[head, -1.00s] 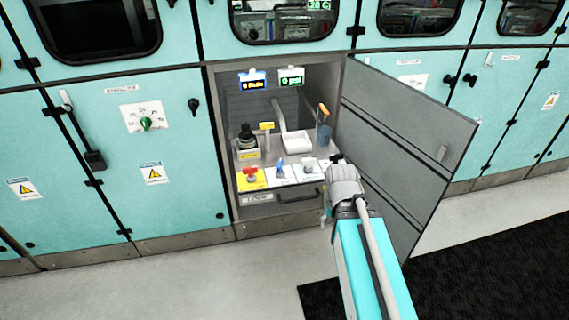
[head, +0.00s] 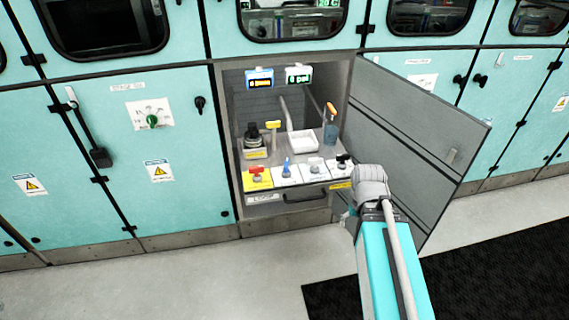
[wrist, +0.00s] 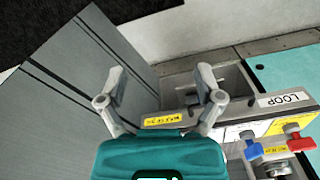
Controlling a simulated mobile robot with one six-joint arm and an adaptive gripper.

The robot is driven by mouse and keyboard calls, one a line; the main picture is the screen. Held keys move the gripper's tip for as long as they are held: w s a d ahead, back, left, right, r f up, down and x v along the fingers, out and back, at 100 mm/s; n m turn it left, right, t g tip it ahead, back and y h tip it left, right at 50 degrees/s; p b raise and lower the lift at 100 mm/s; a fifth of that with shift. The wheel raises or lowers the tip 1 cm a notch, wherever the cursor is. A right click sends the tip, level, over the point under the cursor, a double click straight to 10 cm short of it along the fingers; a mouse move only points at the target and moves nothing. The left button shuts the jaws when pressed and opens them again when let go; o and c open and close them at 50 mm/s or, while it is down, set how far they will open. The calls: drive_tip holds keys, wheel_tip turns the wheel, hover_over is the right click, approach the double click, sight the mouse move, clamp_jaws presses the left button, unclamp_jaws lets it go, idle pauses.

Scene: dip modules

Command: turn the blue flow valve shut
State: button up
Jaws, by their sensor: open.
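The blue flow valve (head: 287,166) is a small blue handle on a white plate, second from the left in the front row of the open cabinet bay. Its handle runs roughly front to back in the head view. It also shows in the wrist view (wrist: 253,150) at the lower right, beside the red valve. My gripper (wrist: 160,76) is open and empty, its fingers spread, to the left of the blue valve in the wrist view. In the head view my wrist is in front of the bay's right side, and the fingers are mostly hidden.
A red valve (head: 257,172) stands left of the blue one; a grey valve (head: 314,165) and a black valve (head: 343,160) stand right. Behind are a white tray (head: 303,141) and a spray bottle (head: 331,127). The open cabinet door (head: 415,135) is close on my right.

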drive_tip(key=w+a+r+n+p, duration=0.2)
drive_tip(key=w+r+n+p, duration=0.1)
drive_tip(key=w, duration=0.3)
wheel_tip(320, 180, up, 11)
drive_tip(key=n+p, duration=1)
drive_tip(key=n, duration=0.3)
hover_over(286, 162)
drive_tip(key=shift+s+d+f, duration=0.1)
drive_tip(key=shift+f, duration=0.15)
drive_tip(key=shift+f, duration=0.15)
wheel_tip(286, 162, down, 14)
drive_tip(key=b, duration=1.3)
drive_tip(key=shift+r, duration=0.25)
drive_tip(key=shift+b, duration=0.3)
